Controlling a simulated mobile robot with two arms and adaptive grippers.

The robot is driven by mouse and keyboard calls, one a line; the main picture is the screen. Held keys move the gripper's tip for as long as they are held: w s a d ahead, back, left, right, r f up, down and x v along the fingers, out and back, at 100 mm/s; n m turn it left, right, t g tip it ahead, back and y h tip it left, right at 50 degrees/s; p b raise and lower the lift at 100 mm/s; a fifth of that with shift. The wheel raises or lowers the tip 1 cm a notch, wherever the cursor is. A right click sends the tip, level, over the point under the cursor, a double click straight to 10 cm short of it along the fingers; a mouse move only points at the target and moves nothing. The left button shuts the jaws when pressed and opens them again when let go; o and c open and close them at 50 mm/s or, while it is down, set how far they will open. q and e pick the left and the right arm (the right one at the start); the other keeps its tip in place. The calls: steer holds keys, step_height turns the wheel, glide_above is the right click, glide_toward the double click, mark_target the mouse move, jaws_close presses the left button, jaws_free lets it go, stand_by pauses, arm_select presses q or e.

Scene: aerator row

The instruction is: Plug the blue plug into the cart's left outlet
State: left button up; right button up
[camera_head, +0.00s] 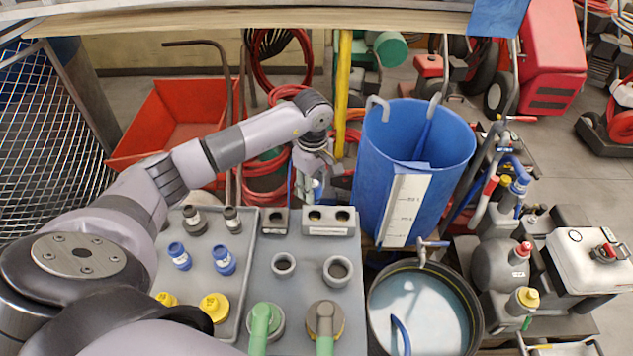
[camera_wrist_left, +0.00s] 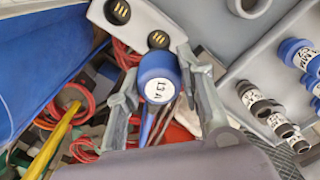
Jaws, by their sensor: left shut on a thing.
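My left gripper (camera_head: 316,176) is beyond the far edge of the grey cart top (camera_head: 305,246), above and behind the two-socket outlet block (camera_head: 329,231). In the left wrist view its fingers (camera_wrist_left: 163,98) are shut on the blue plug (camera_wrist_left: 157,68), which has a white lettered label. The plug is close to the left outlet (camera_wrist_left: 158,39), and they look apart; the height between them is unclear. The right outlet (camera_wrist_left: 118,12) is empty. In the head view the fingers mostly hide the plug. My right gripper is not in view.
A grey tray (camera_head: 250,302) at left holds grey, blue and yellow plugs. A tall blue bin (camera_head: 448,160) stands right of the outlet block. A round tub (camera_head: 427,310) of liquid is beside the cart. Red hoses hang behind.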

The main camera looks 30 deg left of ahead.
arm_select(q)
steer(key=shift+f, duration=0.4)
steer(key=shift+d+f+b, duration=0.1)
steer(key=shift+f+b, duration=0.2)
steer(key=shift+b, duration=0.05)
steer(key=shift+d+f+b, duration=0.1)
steer(key=shift+f+b, duration=0.3)
steer(key=shift+f, duration=0.3)
steer(key=shift+f+b, duration=0.35)
steer(key=shift+f, duration=0.35)
steer(key=shift+r, duration=0.2)
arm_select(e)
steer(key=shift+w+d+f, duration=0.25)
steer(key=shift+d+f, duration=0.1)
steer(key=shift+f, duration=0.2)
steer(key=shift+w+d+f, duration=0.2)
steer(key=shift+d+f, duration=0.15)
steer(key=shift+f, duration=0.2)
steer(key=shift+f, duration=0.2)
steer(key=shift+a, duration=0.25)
